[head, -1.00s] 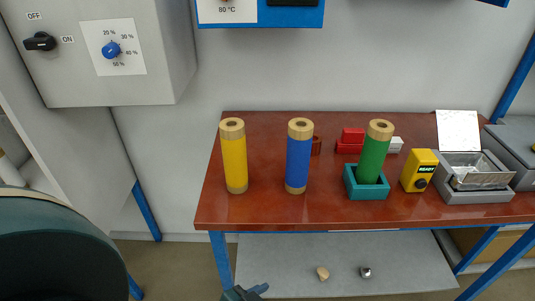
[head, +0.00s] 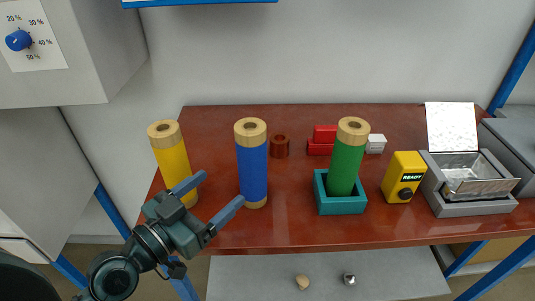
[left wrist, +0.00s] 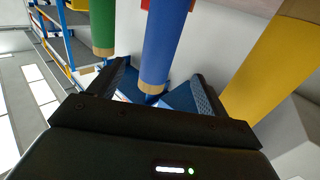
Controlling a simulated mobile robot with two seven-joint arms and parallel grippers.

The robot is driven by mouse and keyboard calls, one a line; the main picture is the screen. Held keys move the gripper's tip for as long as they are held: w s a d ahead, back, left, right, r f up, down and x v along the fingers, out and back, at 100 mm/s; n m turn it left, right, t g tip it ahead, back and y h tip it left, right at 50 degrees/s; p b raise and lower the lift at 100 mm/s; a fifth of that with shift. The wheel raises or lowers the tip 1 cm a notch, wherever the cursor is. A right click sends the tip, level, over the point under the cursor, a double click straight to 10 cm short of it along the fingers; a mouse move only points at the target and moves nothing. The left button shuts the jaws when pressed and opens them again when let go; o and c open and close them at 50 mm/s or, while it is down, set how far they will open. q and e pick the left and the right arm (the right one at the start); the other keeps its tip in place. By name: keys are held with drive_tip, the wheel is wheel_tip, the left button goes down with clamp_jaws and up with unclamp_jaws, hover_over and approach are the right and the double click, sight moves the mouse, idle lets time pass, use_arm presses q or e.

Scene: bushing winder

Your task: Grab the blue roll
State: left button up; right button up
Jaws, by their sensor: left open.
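The blue roll (head: 252,165) stands upright on the red-brown table, with wooden end caps. My left gripper (head: 216,197) is open and empty in front of the table's left part, its fingers pointing up and right. In the head view it lies between the yellow roll (head: 172,160) and the blue roll, overlapping the yellow roll's lower part. In the left wrist view the blue roll (left wrist: 165,45) shows beyond the open fingers (left wrist: 160,95), its lower end between them in the picture. I cannot tell that either finger touches it. My right gripper is not in view.
A green roll (head: 347,165) stands in a teal holder (head: 341,207) to the right. A small brown ring (head: 279,146), red blocks (head: 320,142), a yellow READY device (head: 402,176) and a metal tray box (head: 470,178) share the table (head: 300,228). The front middle is clear.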

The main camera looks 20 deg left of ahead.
sight(242, 168)
use_arm(q)
drive_tip(key=p+x, duration=0.2)
drive_tip(key=x, duration=0.5)
drive_tip(key=shift+w+r, duration=0.1)
drive_tip(key=shift+w, duration=0.2)
drive_tip(key=x, duration=0.1)
drive_tip(key=p+x, duration=0.1)
drive_tip(key=x, duration=0.2)
drive_tip(key=shift+w+d+r+p, duration=0.2)
drive_tip(key=shift+r+p, duration=0.05)
drive_tip(key=shift+p, duration=0.15)
drive_tip(key=shift+w+d+f, duration=0.1)
drive_tip(key=shift+w+d, duration=0.05)
drive_tip(key=shift+w, duration=0.15)
drive_tip(key=c, duration=1.3)
